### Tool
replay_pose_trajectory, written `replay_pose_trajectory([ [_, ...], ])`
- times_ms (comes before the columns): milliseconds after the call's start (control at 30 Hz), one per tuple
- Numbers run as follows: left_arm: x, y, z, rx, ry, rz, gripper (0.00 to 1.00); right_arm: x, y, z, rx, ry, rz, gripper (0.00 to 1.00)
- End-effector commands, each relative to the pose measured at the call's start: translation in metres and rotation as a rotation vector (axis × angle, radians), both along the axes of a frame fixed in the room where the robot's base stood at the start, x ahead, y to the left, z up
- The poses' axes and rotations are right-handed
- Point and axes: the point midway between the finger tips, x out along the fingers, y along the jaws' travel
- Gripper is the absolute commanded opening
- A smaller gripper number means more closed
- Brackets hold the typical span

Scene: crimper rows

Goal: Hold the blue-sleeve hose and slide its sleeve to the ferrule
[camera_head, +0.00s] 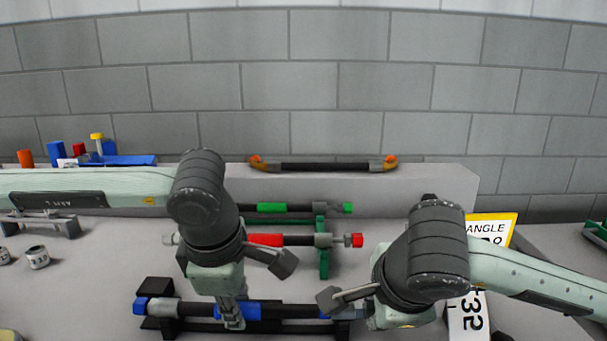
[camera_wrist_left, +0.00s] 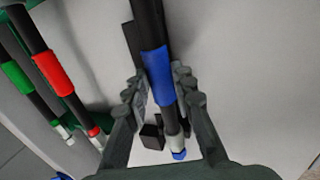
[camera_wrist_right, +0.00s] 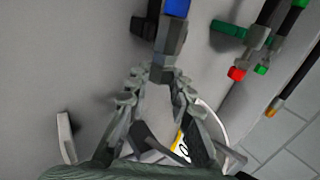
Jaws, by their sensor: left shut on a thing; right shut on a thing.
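The blue-sleeve hose (camera_head: 283,311) lies left to right along the front, in dark supports. Its blue sleeve (camera_head: 250,311) shows on both sides of my left gripper (camera_head: 233,320). In the left wrist view the sleeve (camera_wrist_left: 157,75) runs between the fingers of my left gripper (camera_wrist_left: 160,88), shut on it. Beyond it come a short dark stretch, a grey ferrule (camera_wrist_left: 174,135) and a blue nut (camera_wrist_left: 179,154). My right gripper (camera_wrist_right: 160,78) is shut on the right end of the hose, just past the grey ferrule (camera_wrist_right: 171,38). Its fingers partly hide that end.
A red-sleeve hose (camera_head: 266,240) and a green-sleeve hose (camera_head: 271,207) lie behind on a green support (camera_head: 323,263). A yellow-edged sign (camera_head: 506,222) and a white number card (camera_head: 470,325) stand right, close to my right arm. A black bar with orange ends (camera_head: 322,166) sits at the back.

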Motion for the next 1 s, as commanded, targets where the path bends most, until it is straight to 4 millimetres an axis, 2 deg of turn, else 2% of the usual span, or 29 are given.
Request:
replay_pose_trajectory([
  [1000, 0.000, 0.027, 0.000, 0.003, 0.000, 0.003, 0.00, 0.000, 0.000, 0.000, -0.002, 0.001, -0.001, 0.00],
])
